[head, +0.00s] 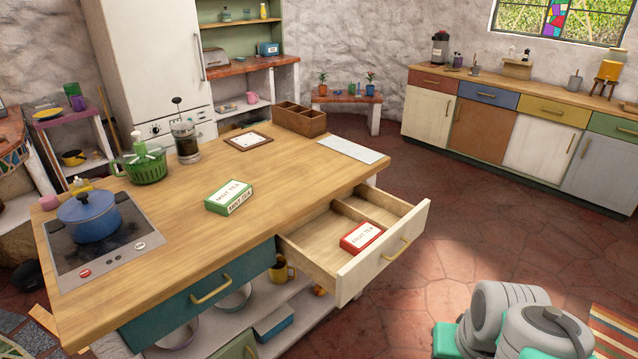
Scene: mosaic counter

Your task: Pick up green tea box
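The green tea box (229,198), green and white and labelled "MINT TEA", lies flat on the wooden countertop (290,180), near its middle and behind the front edge. A red and white box labelled "FRUIT TEA" (362,237) lies in the open drawer (318,240) at the right of the counter. Grey and green parts of my own arm show at the bottom right, apart from the counter. My gripper's fingers are not visible.
A blue pot (88,218) stands on the cooktop at the left. A green basket (144,165), French press (186,140), clipboard (248,141) and wooden organizer (299,119) stand towards the back. The countertop around the green box is clear. The open drawer juts out at the front.

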